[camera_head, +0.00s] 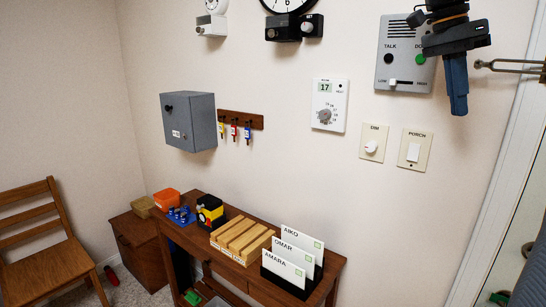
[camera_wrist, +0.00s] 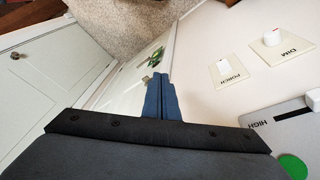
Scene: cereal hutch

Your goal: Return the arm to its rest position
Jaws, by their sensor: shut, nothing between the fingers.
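My gripper (camera_head: 457,108) hangs at the upper right of the head view, fingers pointing down, in front of the right part of a grey intercom panel (camera_head: 388,72). The two blue fingers are closed together with nothing between them. In the wrist view my gripper (camera_wrist: 160,78) shows its closed fingertips near the middle, and the intercom panel (camera_wrist: 300,128) is at the lower right with a green button. The gripper hides part of the panel in the head view.
A door handle (camera_head: 510,67) juts out just right of my gripper. A porch switch (camera_head: 415,149), a dimmer (camera_head: 373,142) and a thermostat (camera_head: 329,105) are on the wall. A wooden hutch table (camera_head: 325,268) with card holders and boxes stands below. A chair (camera_head: 45,262) is at left.

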